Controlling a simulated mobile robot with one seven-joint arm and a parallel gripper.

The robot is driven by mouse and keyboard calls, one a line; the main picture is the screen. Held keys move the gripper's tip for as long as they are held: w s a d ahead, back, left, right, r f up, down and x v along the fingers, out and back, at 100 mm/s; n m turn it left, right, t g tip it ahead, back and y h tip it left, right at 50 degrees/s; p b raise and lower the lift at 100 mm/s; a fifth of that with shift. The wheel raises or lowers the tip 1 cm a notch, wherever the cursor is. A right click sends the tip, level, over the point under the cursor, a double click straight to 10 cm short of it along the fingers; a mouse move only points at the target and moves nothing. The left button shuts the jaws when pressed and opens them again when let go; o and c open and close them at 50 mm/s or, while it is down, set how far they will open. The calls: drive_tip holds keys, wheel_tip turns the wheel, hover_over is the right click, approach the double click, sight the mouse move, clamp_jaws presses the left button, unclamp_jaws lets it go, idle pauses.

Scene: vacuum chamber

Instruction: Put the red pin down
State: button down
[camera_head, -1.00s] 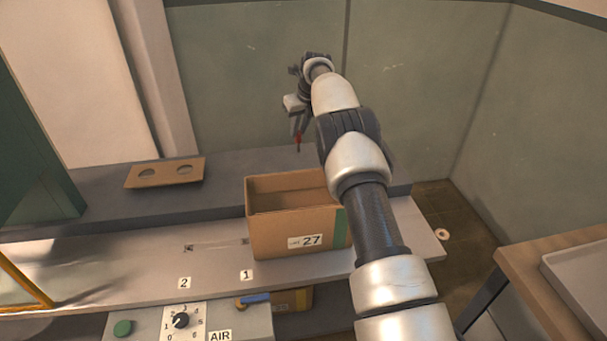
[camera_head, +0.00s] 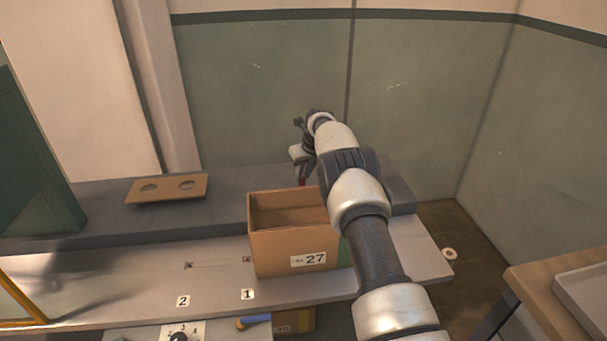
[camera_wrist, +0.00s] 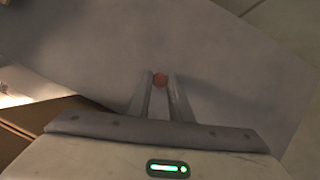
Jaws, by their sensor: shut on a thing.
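In the head view the pin (camera_head: 302,183) hangs below my gripper (camera_head: 302,171), just behind the cardboard box marked 27. Its lower end is hidden by the box's back edge. The grey raised shelf (camera_head: 225,215) lies behind the box and beneath the pin. I cannot tell whether the pin touches the shelf.
The open cardboard box (camera_head: 290,250) stands on the lower bench close to my arm. A brown plate with two holes (camera_head: 166,189) lies at the left on the shelf. The shelf between plate and box is clear. A wooden table with a tray (camera_head: 590,285) is at right.

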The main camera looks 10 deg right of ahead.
drive_tip(key=shift+f, duration=0.1)
drive_tip(key=c, duration=1.6)
unclamp_jaws()
